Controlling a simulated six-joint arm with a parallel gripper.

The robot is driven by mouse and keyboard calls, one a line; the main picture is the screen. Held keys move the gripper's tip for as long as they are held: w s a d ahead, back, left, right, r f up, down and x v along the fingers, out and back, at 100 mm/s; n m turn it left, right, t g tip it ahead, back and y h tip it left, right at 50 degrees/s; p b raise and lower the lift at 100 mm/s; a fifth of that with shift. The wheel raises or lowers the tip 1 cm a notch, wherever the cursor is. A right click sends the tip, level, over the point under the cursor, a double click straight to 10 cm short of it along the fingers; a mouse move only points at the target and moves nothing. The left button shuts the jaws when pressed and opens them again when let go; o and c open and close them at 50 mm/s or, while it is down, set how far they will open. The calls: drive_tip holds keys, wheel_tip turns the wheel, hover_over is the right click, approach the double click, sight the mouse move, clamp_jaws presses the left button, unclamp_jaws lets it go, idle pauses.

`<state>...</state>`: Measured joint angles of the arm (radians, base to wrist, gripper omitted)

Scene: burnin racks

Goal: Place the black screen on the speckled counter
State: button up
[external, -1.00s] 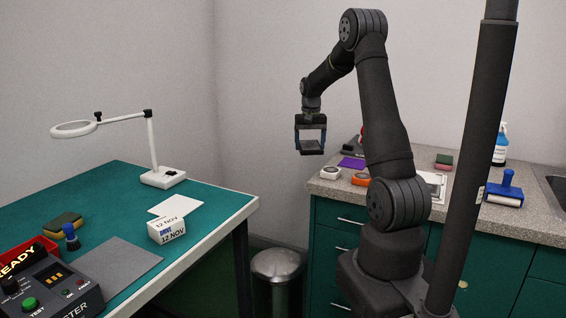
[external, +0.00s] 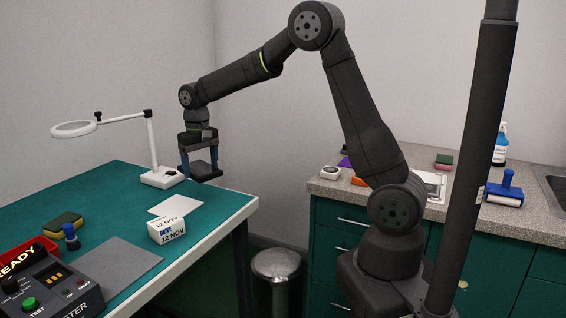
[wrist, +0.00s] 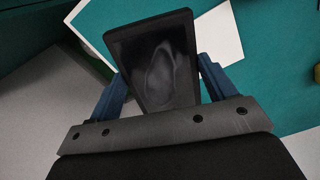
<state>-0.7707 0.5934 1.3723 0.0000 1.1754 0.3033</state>
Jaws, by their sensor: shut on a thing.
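The black screen (wrist: 155,62) is a dark flat rectangle with a smudged face, tilted between the two blue fingers of my gripper (wrist: 160,85) in the wrist view. In the external view my gripper (external: 200,160) is shut on the black screen (external: 202,172), near the far right edge of the green table. It hangs in the air. The speckled counter (external: 440,212) stands to the right, behind my arm's base, well away from the gripper.
The green table (external: 110,185) carries a white magnifier lamp (external: 163,177), a white date box (external: 166,229), a sponge (external: 63,222) and a meter (external: 50,285). A metal bin (external: 276,265) stands between table and counter.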

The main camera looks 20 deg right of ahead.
drive_tip(key=s+a+r+n, duration=0.1)
drive_tip(key=s+a+n, duration=0.1)
drive_tip(key=s+a, duration=0.55)
drive_tip(key=s+a+n, duration=0.2)
drive_tip(key=s+a, duration=0.3)
drive_tip(key=s, duration=0.5)
hover_over(130, 264)
drive_tip(key=f, duration=0.6)
drive_tip(key=shift+w+d+f, duration=0.1)
drive_tip(key=shift+d+f, duration=0.1)
drive_tip(key=shift+d, duration=0.05)
drive_tip(key=shift+a+f, duration=0.2)
drive_tip(key=shift+f, duration=1.95)
drive_tip(key=o, duration=1.2)
drive_tip(key=shift+f, duration=0.15)
drive_tip(key=shift+c, duration=0.2)
wheel_tip(130, 264, up, 12)
drive_tip(key=shift+r, duration=0.15)
